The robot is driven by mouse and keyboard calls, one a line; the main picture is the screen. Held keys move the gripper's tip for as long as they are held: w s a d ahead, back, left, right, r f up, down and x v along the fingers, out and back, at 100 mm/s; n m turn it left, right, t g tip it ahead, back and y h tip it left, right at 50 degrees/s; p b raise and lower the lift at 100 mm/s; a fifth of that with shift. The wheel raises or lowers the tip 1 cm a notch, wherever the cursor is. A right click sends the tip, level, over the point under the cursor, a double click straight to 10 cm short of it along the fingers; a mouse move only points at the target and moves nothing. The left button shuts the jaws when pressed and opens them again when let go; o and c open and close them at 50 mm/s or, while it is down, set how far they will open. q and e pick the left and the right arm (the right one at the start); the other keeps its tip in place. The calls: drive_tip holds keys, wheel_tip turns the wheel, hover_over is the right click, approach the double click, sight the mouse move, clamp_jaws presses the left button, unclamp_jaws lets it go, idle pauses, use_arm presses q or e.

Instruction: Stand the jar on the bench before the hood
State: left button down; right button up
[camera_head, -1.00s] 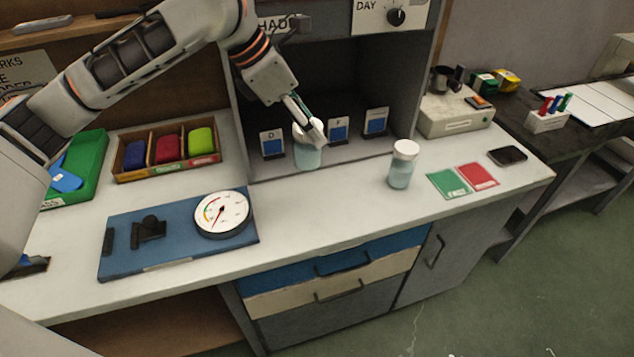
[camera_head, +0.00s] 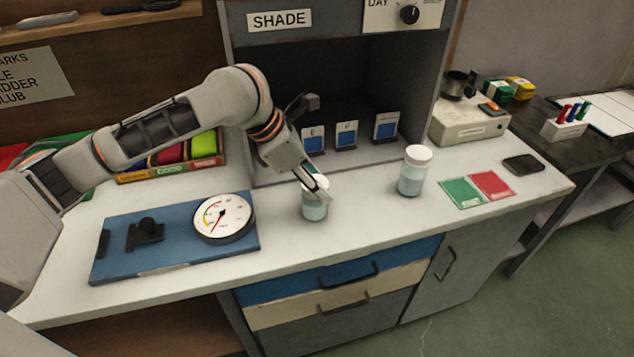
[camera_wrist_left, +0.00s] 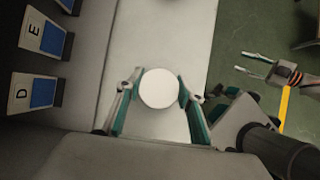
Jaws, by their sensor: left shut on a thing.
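A jar (camera_head: 315,209) with pale blue-green contents is upright in my left gripper (camera_head: 318,189), over the white bench before the hood (camera_head: 330,80). I cannot tell whether its base touches the bench. In the left wrist view its round white lid (camera_wrist_left: 159,88) sits between the two fingers of my left gripper (camera_wrist_left: 158,92), which is shut on it. A second, similar jar (camera_head: 413,172) with a white lid stands on the bench to the right. My right gripper (camera_wrist_left: 244,64) shows only in the left wrist view, fingers apart and empty, over the floor.
A blue board (camera_head: 175,255) with a round dial (camera_head: 222,217) lies to the left. Shade cards (camera_head: 347,135) stand inside the hood. Green (camera_head: 461,194) and red (camera_head: 492,186) cards and a dark phone-like slab (camera_head: 524,164) lie to the right. The bench between the jars is clear.

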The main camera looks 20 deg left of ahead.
use_arm(q)
drive_tip(key=c, duration=1.3)
unclamp_jaws()
use_arm(e)
drive_tip(key=shift+s, duration=0.15)
drive_tip(key=shift+s+f, duration=0.1)
use_arm(q)
drive_tip(key=p+v, duration=0.2)
drive_tip(key=v, duration=1)
drive_tip(key=shift+p, duration=0.4)
use_arm(e)
drive_tip(key=shift+s+a+r, duration=0.15)
drive_tip(key=shift+a+r, duration=0.05)
drive_tip(key=shift+r, duration=0.2)
drive_tip(key=shift+s+a+r, duration=0.15)
drive_tip(key=shift+r, duration=0.2)
drive_tip(key=shift+w+r, duration=0.2)
drive_tip(key=shift+w, duration=0.05)
